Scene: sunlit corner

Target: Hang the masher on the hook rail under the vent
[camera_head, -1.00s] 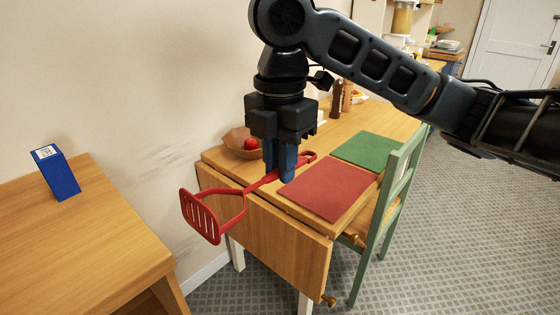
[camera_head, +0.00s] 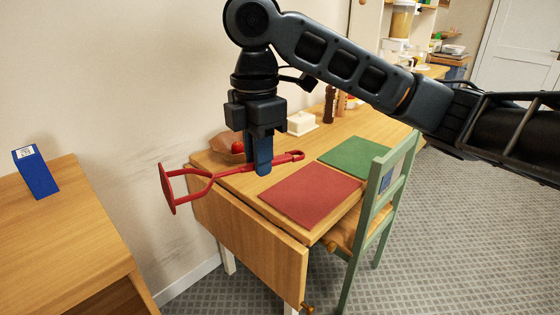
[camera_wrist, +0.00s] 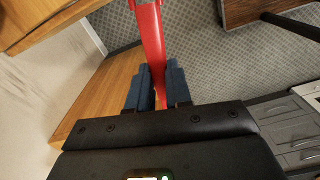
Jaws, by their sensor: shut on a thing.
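The red masher (camera_head: 197,179) is held level in the head view, its slotted head at the left and its hooked handle end at the right. My gripper (camera_head: 259,168) points down and its blue fingers are shut on the masher's handle, above the wooden table. In the wrist view the red handle (camera_wrist: 150,38) runs up from between the blue fingers (camera_wrist: 158,88). The hook rail and the vent are not in view.
The drop-leaf table (camera_head: 250,232) holds a red mat (camera_head: 310,193), a green mat (camera_head: 360,157) and a bowl (camera_head: 222,143) with a red item. A green chair (camera_head: 385,190) stands at its right. A blue box (camera_head: 36,172) stands on the left cabinet (camera_head: 70,235). Carpet is clear at right.

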